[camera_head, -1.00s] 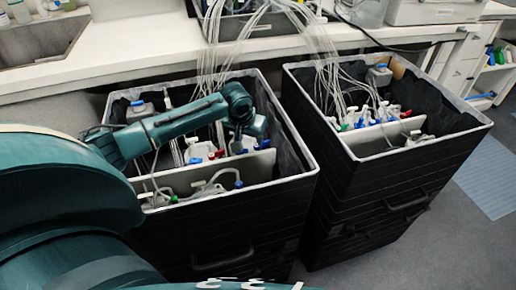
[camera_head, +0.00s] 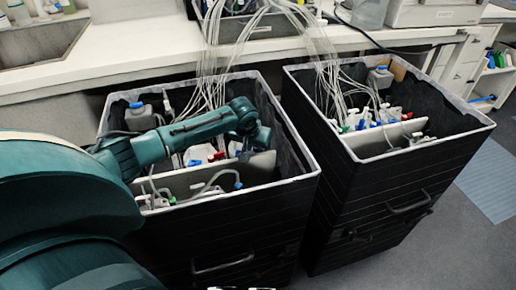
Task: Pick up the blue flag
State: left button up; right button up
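No separate blue flag can be made out with certainty. Small blue pieces show in the left black bin (camera_head: 262,220): one blue piece (camera_head: 194,162) below my forearm among white and red parts, and another blue piece (camera_head: 238,185) on a tube near the front. My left arm reaches over this bin from the left. Its wrist bends down inside the bin, and my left gripper (camera_head: 262,138) is near the right inner wall, above the pale divider. Its fingers are too small and dark to read, and I see nothing clearly held. My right gripper is not in view.
A second black bin (camera_head: 400,185) stands to the right, with tubes and several coloured connectors inside. Clear tubes (camera_head: 215,60) hang from the white bench (camera_head: 130,55) into both bins. A blue-capped bottle (camera_head: 139,117) stands at the left bin's back left. Grey floor is free at right.

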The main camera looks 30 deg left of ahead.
pick_arm(q)
grip_shut()
jog(key=shift+r, duration=0.1)
dwell(0.3)
